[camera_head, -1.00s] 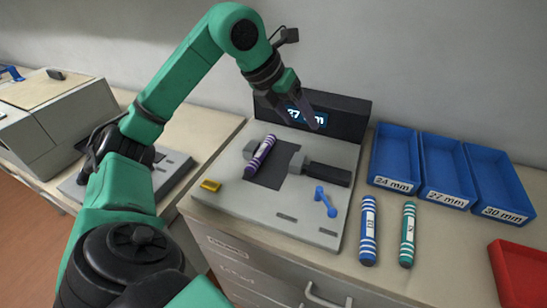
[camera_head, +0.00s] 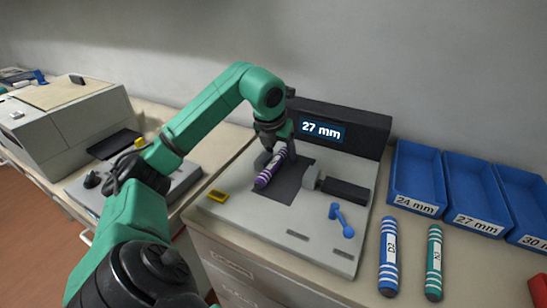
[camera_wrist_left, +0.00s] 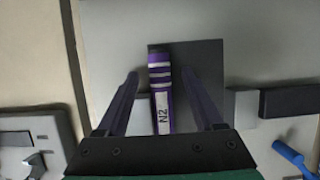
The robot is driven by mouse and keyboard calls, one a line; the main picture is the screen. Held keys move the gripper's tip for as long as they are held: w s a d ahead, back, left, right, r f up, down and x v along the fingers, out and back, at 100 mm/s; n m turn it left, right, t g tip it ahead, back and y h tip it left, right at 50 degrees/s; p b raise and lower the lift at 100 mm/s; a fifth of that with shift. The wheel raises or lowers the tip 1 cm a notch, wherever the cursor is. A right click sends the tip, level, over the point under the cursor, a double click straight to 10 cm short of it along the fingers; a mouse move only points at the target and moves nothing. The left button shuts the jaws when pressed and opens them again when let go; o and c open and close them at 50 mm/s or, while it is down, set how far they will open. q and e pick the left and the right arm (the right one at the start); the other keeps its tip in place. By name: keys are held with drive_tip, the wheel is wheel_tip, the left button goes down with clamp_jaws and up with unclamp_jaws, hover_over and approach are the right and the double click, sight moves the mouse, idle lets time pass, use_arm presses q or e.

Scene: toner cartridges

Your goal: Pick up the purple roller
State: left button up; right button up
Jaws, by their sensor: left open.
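The purple roller (camera_head: 266,179) with white bands lies on the dark pad of the grey measuring device (camera_head: 225,205). In the left wrist view the roller (camera_wrist_left: 160,75) shows a white label reading N2. My left gripper (camera_head: 276,157) is over the far end of the roller, pointing down. In the left wrist view its two fingers (camera_wrist_left: 160,85) are apart, one on each side of the roller, with gaps to both. The gripper hides part of the roller in the head view. My right gripper is not in view.
The display (camera_head: 322,130) behind reads 27 mm. A grey block with a dark bar (camera_head: 344,190) and a blue lever (camera_head: 341,218) are right of the roller.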

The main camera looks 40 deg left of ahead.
use_arm(q)
clamp_jaws()
wheel_tip(320, 180, up, 20)
drive_tip(key=p, duration=0.8)
